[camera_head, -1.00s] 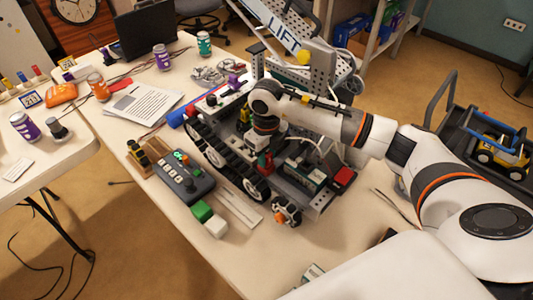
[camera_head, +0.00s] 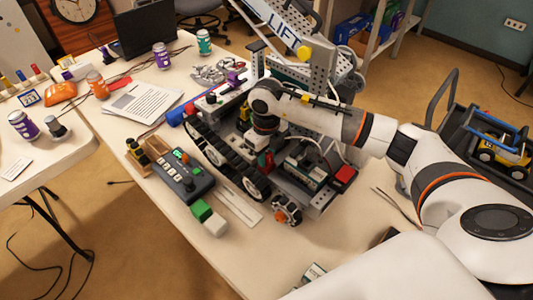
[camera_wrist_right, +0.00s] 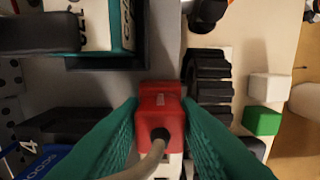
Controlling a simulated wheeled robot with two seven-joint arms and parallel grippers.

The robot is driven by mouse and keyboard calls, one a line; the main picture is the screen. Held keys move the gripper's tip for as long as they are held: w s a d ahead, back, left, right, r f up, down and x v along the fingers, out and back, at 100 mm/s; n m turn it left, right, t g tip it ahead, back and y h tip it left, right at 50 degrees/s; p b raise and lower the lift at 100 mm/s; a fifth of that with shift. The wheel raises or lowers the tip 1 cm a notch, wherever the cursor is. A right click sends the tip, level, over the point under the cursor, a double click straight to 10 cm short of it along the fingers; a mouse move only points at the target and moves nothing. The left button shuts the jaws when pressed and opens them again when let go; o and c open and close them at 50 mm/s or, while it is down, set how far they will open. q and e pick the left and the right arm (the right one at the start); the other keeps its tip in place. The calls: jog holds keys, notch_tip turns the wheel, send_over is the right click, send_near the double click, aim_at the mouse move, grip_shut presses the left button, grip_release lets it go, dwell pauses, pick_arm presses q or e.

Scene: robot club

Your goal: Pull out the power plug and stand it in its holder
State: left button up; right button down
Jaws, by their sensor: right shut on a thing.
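The red power plug (camera_wrist_right: 160,112), with a grey cable (camera_wrist_right: 150,158) leaving its back, is between the teal pads of my right gripper (camera_wrist_right: 160,130) in the right wrist view. The gripper is shut on it. In the head view my right gripper (camera_head: 262,152) points down at the tracked robot (camera_head: 228,160), and its fingers are mostly hidden by the wrist. I cannot tell whether the plug is still seated in its socket. A small wooden block (camera_head: 157,147) stands left of the tracked robot; I cannot tell whether it is the holder. My left gripper is not in view.
A control box (camera_head: 186,180) lies beside the track, with a green block (camera_head: 201,209) and a white block (camera_head: 215,226) in front of it. The tall LIFT panel (camera_head: 282,24) rises behind my right wrist. The front of the table (camera_head: 270,250) is mostly clear.

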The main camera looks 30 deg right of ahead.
jog(key=c, duration=1)
grip_release()
jog(key=shift+r+p, duration=2.15)
jog(key=shift+r, duration=1.35)
